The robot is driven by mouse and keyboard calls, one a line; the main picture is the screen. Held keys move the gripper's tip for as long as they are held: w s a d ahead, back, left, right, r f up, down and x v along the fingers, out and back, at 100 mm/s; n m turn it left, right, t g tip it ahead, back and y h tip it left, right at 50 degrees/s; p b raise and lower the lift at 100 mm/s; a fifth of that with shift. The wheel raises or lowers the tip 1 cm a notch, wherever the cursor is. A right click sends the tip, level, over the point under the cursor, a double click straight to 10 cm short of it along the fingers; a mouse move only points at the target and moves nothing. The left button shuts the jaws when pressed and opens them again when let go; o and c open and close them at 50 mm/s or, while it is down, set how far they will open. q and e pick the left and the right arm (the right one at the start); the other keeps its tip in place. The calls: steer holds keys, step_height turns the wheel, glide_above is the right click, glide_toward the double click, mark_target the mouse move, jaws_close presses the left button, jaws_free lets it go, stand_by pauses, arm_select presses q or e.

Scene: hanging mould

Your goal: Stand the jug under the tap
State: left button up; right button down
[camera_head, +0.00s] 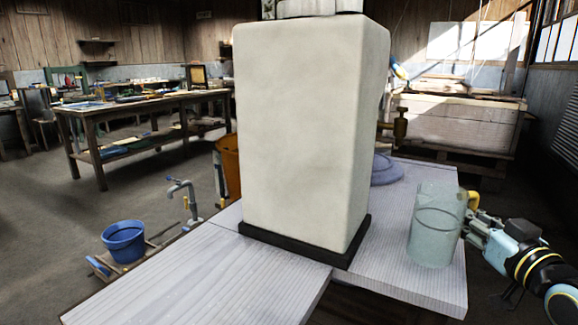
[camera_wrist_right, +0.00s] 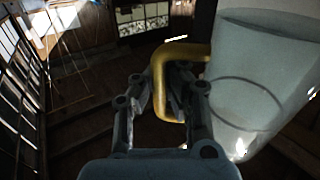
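The jug (camera_head: 434,230) is clear, with a yellow handle (camera_head: 473,200) on its right side. It is over the right part of the grey table, leaning slightly; I cannot tell if its base touches the top. My right gripper (camera_head: 470,225) comes from the right and is at the handle. In the right wrist view the fingers (camera_wrist_right: 163,85) close around the yellow handle (camera_wrist_right: 158,75), with the jug (camera_wrist_right: 255,85) to the right. A brass tap (camera_head: 400,128) shows beyond the big pale block's right side, left of and behind the jug. My left gripper is not in view.
The tall pale block (camera_head: 305,130) on a black base (camera_head: 300,247) fills the middle and hides what is behind it. A bluish round dish (camera_head: 386,170) lies below the tap. Bare table (camera_head: 190,275) lies at front left. A blue bucket (camera_head: 123,243) is on the left.

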steer(key=s+a+r+n+g+y, duration=0.2)
steer(key=s+a+r+n+y, duration=0.3)
steer(key=s+a+r, duration=0.6)
steer(key=s+a+y, duration=0.1)
steer(key=a+y, duration=0.1)
steer(key=a, duration=0.1)
steer(key=shift+s+a+r+y, duration=0.2)
steer(key=shift+s+y, duration=0.1)
steer(key=shift+y, duration=0.1)
